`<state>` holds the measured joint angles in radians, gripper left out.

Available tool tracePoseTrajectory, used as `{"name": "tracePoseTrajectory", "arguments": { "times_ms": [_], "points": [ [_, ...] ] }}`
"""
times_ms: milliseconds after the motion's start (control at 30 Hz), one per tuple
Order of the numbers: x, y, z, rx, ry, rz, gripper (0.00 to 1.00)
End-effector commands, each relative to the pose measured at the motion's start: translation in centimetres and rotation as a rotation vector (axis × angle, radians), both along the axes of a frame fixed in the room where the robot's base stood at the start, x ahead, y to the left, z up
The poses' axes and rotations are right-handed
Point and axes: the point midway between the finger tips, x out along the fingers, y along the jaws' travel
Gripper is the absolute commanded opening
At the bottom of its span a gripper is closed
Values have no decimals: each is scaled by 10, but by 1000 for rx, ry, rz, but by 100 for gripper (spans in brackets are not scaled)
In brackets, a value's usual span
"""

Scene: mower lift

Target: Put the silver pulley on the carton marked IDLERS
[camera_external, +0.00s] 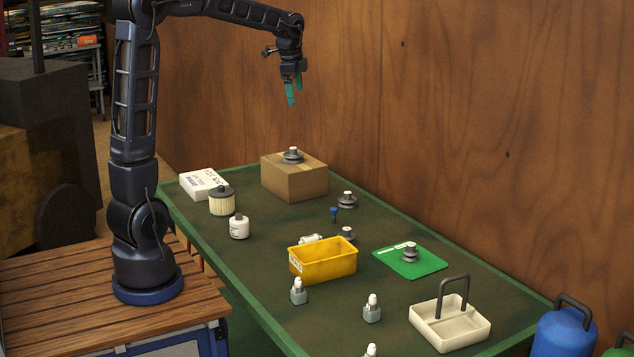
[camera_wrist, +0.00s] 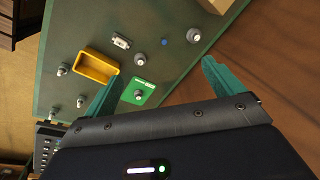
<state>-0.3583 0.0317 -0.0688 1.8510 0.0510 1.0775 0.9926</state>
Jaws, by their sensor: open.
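My gripper (camera_external: 294,91) is open and empty, high above the far end of the table; its teal fingers also show in the wrist view (camera_wrist: 162,80). A brown carton (camera_external: 294,184) stands at the far end; no marking is readable on it. A grey pulley (camera_external: 293,156) lies on its top. A second grey pulley (camera_external: 347,200) sits on the table right of the carton. A third pulley (camera_external: 347,234) stands behind the yellow bin. A fourth pulley (camera_external: 410,253) sits on a green mat (camera_external: 430,264). I cannot tell which one is called silver.
A yellow bin (camera_external: 325,265) with an unreadable label stands mid-table. A white box (camera_external: 203,184), a filter (camera_external: 222,202), a white jar (camera_external: 239,228) and a small blue item (camera_external: 334,213) stand nearby. A handled cream tray (camera_external: 470,331) and several small bottles are nearer. A wooden wall backs the table.

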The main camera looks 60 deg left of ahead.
Motion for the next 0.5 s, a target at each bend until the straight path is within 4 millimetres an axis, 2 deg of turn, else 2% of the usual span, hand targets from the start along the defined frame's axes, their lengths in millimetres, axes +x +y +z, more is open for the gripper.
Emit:
{"name": "tracePoseTrajectory", "arguments": {
  "times_ms": [33,200,500],
  "points": [
    [-15,-15,6,-3,-16,25,93],
    [-64,-56,16,-25,-64,132,93],
    [-156,-113,14,-89,-146,322,93]
  ]
}}
